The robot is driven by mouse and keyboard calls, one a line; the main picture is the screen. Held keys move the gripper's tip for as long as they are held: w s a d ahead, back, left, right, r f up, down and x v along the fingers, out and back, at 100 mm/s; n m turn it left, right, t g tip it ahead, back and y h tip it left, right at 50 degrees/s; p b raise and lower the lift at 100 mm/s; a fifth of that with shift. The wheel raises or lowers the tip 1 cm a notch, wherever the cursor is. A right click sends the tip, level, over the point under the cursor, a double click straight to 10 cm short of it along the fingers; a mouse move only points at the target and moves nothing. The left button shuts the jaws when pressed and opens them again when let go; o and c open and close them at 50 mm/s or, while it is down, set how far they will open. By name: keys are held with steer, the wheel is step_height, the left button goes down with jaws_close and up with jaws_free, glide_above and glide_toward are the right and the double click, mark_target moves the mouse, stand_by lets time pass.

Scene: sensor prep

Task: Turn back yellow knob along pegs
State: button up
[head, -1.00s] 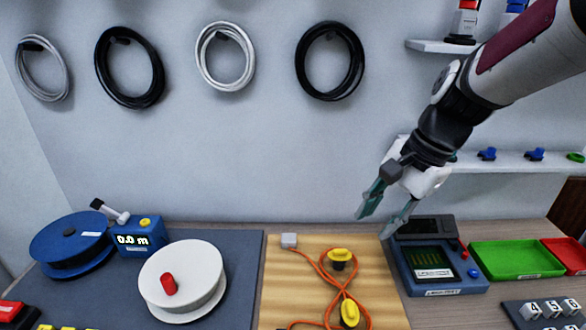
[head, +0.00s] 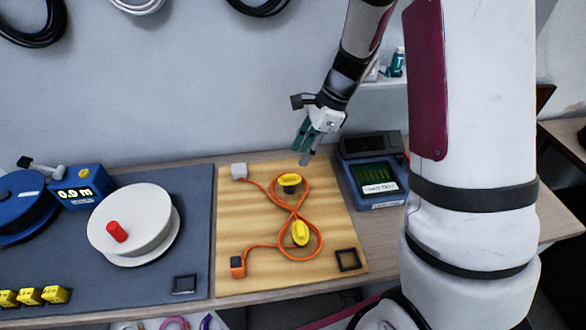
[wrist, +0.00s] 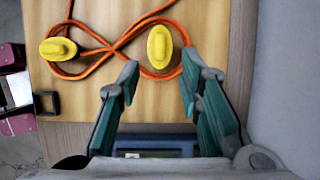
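Two yellow knobs stand on the wooden board (head: 235,265). The far knob (head: 289,181) has its handle lying roughly left to right in the head view. The near knob (head: 300,233) has its handle pointing more toward the front. An orange cable (head: 262,245) loops around both in a figure eight. My gripper (head: 306,155) is above the far edge of the board, just behind and right of the far knob. In the wrist view my gripper (wrist: 158,85) is open and empty, with the far knob (wrist: 159,47) just beyond the fingertips. The near knob (wrist: 57,49) is to the left there.
A blue device with a screen (head: 374,182) stands right of the board. A white reel (head: 130,222) is on the dark mat to the left. The wall is close behind.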

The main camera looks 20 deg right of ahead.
mark_target(291, 175)
steer(key=x, duration=0.7)
steer(key=shift+a+f, duration=0.1)
steer(key=shift+f, duration=0.1)
jaws_close()
